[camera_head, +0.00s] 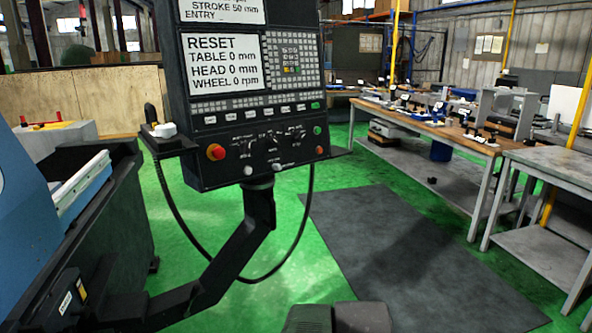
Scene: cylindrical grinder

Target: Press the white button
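The dark control panel (225,160) of the grinder hangs on a black arm at the centre left. On its lower face are two small round whitish buttons, one at the left (248,171) and one a little to the right (277,167). I cannot tell which of them the task means. A white knob (163,130) sits on the small ledge left of the panel. Two dark grey blocks (335,318) at the bottom edge look like the end of my arm or gripper, well below the panel and apart from it. Their fingertips are not clear.
The panel also carries a red knob (216,152), green and orange-red buttons at the right, and a screen (221,65) reading RESET. Its black support arm (235,250) and a hanging cable are below. A workbench (425,125) stands right. A dark mat (400,250) lies on green floor.

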